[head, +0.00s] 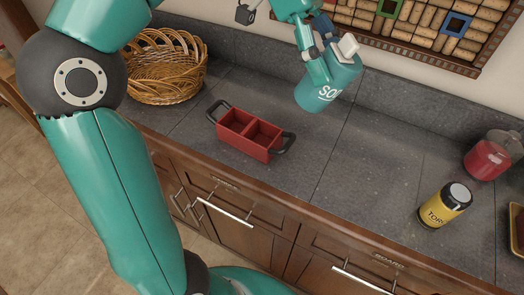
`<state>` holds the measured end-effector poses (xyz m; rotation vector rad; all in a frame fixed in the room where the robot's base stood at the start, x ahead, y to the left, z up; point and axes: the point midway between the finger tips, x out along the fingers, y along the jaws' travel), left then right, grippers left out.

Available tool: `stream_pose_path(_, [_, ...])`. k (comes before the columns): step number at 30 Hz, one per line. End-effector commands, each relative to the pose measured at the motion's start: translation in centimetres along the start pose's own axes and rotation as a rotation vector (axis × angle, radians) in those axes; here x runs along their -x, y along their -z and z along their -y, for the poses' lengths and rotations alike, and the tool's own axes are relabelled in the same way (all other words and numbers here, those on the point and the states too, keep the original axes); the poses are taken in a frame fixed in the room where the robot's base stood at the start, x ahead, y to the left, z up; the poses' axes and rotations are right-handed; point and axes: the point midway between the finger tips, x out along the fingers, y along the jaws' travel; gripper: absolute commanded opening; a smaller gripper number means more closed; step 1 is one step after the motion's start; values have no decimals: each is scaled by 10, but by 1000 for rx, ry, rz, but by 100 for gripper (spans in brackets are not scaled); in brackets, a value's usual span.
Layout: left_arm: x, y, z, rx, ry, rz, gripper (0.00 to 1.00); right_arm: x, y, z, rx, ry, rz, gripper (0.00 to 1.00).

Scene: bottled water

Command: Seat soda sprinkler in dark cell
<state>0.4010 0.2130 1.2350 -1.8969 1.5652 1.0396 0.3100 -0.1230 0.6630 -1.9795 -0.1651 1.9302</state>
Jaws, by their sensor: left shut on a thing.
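The soda sprinkler (326,92) is a teal can with white letters starting "SO" and a pale top piece. It is tilted and held up at the top centre of the head view, behind and to the right of the red caddy. My left gripper (322,62) is shut on it, partly hidden by the can. The red caddy (248,148) stands on the counter with two cells side by side and dark handles at its ends. Both cells look empty; I cannot tell clearly which is the dark one. My right gripper is not in view.
A wicker basket (165,72) stands at the back left. A yellow shaker with a dark lid (443,207) and a red-filled jar (487,158) stand at right. The grey counter (350,165) between caddy and shaker is clear. A cork board (420,22) hangs on the wall.

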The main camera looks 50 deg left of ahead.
Motion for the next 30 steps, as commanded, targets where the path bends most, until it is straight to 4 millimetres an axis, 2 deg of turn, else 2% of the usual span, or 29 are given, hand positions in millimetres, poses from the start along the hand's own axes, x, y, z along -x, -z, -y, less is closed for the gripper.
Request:
stream_pose_path(1, [6, -16, 5, 89, 94, -58, 19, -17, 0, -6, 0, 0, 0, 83])
stream_pose_path(6, [36, -54, 15, 264, 298, -202, 19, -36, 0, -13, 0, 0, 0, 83])
stream_pose_path(12, [50, -99, 14, 337, 438, -309, 19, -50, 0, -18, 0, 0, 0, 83])
stream_pose_path(17, [57, -120, 14, 352, 512, -376, 19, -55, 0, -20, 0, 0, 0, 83])
stream_pose_path(23, [52, -130, 16, 337, 542, -425, 19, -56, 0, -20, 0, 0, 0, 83])
stream_pose_path(26, [39, -140, 18, 335, 543, -429, 19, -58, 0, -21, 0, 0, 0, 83])
stream_pose_path(30, [11, -161, 21, 338, 541, -430, 19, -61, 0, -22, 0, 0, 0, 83])
